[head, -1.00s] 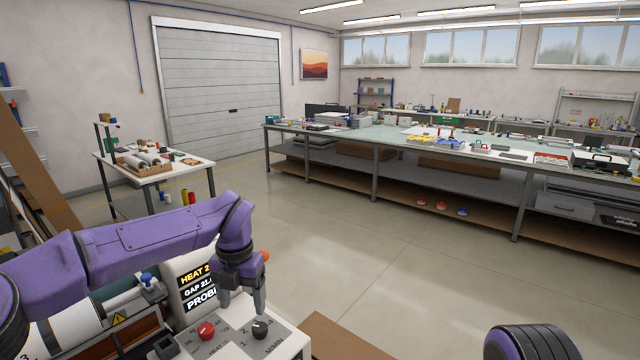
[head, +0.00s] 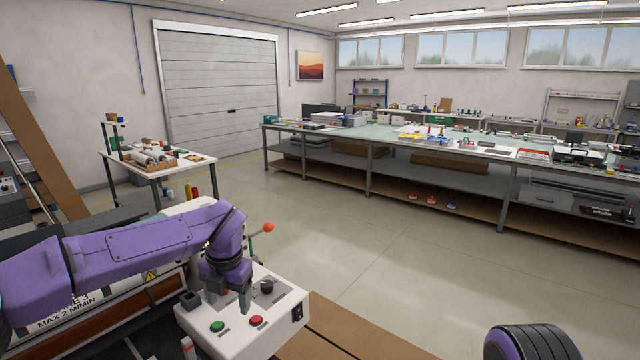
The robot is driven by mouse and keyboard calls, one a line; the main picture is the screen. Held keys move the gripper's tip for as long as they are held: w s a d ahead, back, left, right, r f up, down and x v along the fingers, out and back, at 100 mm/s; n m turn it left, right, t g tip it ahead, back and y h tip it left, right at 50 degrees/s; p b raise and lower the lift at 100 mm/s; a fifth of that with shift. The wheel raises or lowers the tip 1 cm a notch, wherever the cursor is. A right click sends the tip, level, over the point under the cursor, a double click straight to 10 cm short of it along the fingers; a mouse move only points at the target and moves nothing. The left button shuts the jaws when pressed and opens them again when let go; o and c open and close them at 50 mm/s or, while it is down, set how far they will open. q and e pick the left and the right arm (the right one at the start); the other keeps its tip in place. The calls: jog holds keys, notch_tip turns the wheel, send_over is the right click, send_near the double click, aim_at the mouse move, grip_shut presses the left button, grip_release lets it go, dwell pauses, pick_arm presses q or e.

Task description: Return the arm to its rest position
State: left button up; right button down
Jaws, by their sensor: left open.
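My left arm (head: 130,245), purple, reaches in from the left across a machine. My left gripper (head: 230,302) points down over the machine's white control panel (head: 275,318), with its fingers apart and nothing seen between them. A black knob (head: 266,286) is just right of the fingers. A green button (head: 217,326) and a red button (head: 256,321) are on the panel's near part. Whether the fingertips touch the panel cannot be told. My right gripper is out of view.
A lever with an orange ball (head: 268,227) rises behind the panel, close to my left wrist. A brown board (head: 350,330) lies right of the panel. A small side table (head: 185,163) and a long workbench (head: 500,155) stand farther off. The floor (head: 370,245) between is open.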

pick_arm(q)
jog(key=s+a+f+m+t+y+b, duration=0.3)
jog(key=f+m, duration=0.5)
jog(key=f, duration=0.6)
jog(key=s+f+m+t+y+b, duration=0.1)
jog(key=s+f+m+t+b, duration=0.15)
jog(key=s+f+m, duration=0.75)
jog(key=s+a+f+m+g+h+b, duration=0.1)
jog(key=s+a+f+m+b, duration=0.3)
jog(key=s+f, duration=0.8)
jog(key=s+a+f+m+g+b, duration=0.3)
jog(key=s+a+f+m+b, duration=0.1)
jog(key=s+f, duration=0.8)
jog(key=shift+s+a+m+h, duration=0.2)
jog(key=shift+s+m+h, duration=0.1)
jog(key=shift+s+h, duration=0.1)
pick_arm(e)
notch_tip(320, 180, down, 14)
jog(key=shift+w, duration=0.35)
